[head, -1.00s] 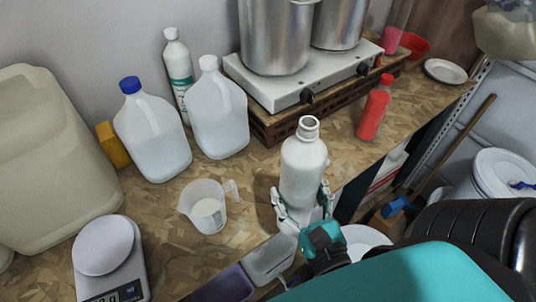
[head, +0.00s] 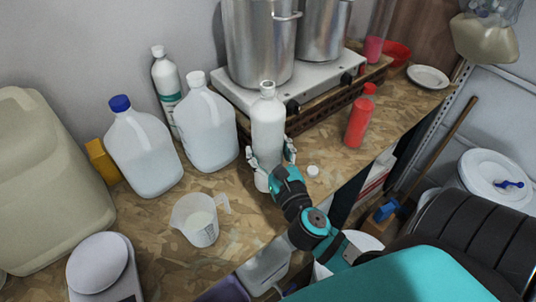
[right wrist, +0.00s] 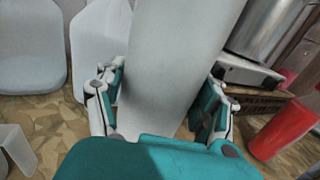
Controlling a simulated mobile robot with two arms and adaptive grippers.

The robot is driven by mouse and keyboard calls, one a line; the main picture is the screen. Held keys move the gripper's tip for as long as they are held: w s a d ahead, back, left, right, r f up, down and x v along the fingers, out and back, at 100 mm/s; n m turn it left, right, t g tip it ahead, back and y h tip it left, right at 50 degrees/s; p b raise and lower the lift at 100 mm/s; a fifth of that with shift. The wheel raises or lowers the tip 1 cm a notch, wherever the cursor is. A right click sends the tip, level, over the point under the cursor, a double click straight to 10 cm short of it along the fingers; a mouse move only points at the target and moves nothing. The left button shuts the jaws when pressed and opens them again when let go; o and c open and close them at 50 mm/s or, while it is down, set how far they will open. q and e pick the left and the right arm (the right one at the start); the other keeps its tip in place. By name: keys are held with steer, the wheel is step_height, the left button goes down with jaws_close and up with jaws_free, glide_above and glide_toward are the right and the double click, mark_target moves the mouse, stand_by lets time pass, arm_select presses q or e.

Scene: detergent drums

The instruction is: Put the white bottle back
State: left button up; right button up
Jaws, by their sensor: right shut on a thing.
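The white bottle (head: 268,122) is upright and its neck is open, with no cap on it. My right gripper (head: 271,158) is shut around its lower part, and the bottle stands close in front of the stove. In the right wrist view the bottle (right wrist: 178,65) fills the middle, between the two fingers (right wrist: 160,105). I cannot tell whether its base touches the worktop. My left gripper is not in view.
Left of the bottle stand two translucent jugs (head: 208,125) (head: 143,150) and a white bottle with a green label (head: 167,82). A measuring cup (head: 197,220) is nearer. A red bottle (head: 359,118) stands right. The stove (head: 235,92) with steel pots (head: 258,45) is behind.

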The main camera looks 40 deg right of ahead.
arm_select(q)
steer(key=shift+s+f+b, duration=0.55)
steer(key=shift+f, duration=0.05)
arm_select(e)
steer(key=shift+f, duration=1.75)
steer(key=o, duration=1.3)
steer(key=shift+f, duration=0.1)
steer(key=shift+r, duration=0.2)
arm_select(q)
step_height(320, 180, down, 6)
steer(key=b, duration=0.6)
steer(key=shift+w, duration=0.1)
arm_select(e)
steer(key=v, duration=1.2)
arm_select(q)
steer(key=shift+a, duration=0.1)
arm_select(e)
steer(key=shift+a+f, duration=0.1)
